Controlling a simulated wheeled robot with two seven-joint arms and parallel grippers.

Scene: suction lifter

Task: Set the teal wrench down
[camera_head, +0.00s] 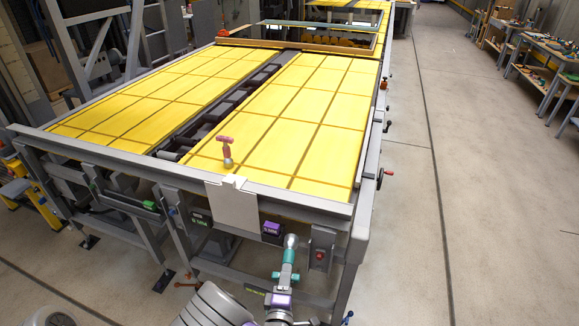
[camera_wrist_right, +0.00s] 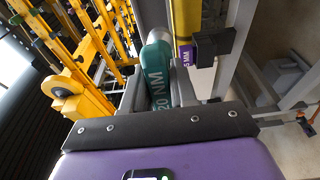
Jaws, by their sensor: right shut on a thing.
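The teal wrench (camera_head: 289,257) has a teal body and a rounded silver head pointing away from me. My right gripper (camera_head: 283,284) is shut on it and holds it in front of the table's near edge, at the lower middle of the head view. In the right wrist view the teal wrench (camera_wrist_right: 158,82), marked "20 NM", sits between the dark fingers of my right gripper (camera_wrist_right: 158,95). The gripped end is partly hidden by the fingers. My left gripper is not in view.
The yellow-topped table (camera_head: 318,120) has a grey frame. A red T-handle (camera_head: 225,142) stands near the front edge. Open floor (camera_head: 480,200) lies right.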

